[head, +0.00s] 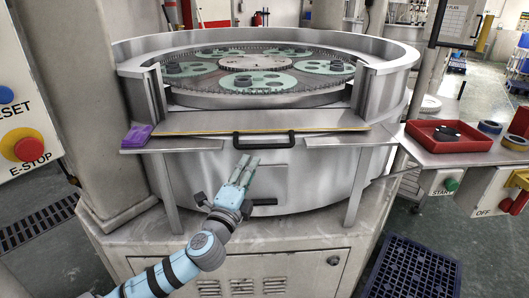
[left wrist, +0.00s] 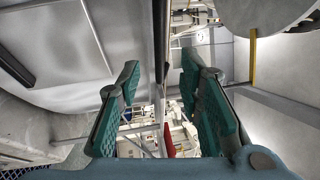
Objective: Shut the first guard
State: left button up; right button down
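The guard (head: 310,148) at the front of the round lapping machine is a grey metal panel with a yellow strip along its top. It sits low, and the machine's front opening above it is uncovered. A black bar handle (head: 264,134) is fixed near its top edge. My left gripper (head: 248,160) is open, just below and slightly left of the handle, pointing up at it. In the left wrist view, the two teal fingers (left wrist: 160,80) are apart, with a dark upright bar (left wrist: 160,40), probably the handle, beyond and between their tips. Contact is not visible. My right gripper is not in view.
The machine's plate (head: 250,62) carries several green discs. A purple item (head: 137,136) lies on the left ledge. A red tray (head: 446,142) stands on the right shelf. An E-stop (head: 26,146) is at the left, and a blue grate (head: 410,272) lies on the floor.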

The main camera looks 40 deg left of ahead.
pick_arm(q)
jog(key=x, duration=0.8)
jog(key=shift+w+d, duration=0.15)
jog(key=shift+d, duration=0.05)
jog(key=shift+c, duration=0.3)
jog(key=shift+f, duration=0.1)
grip_shut()
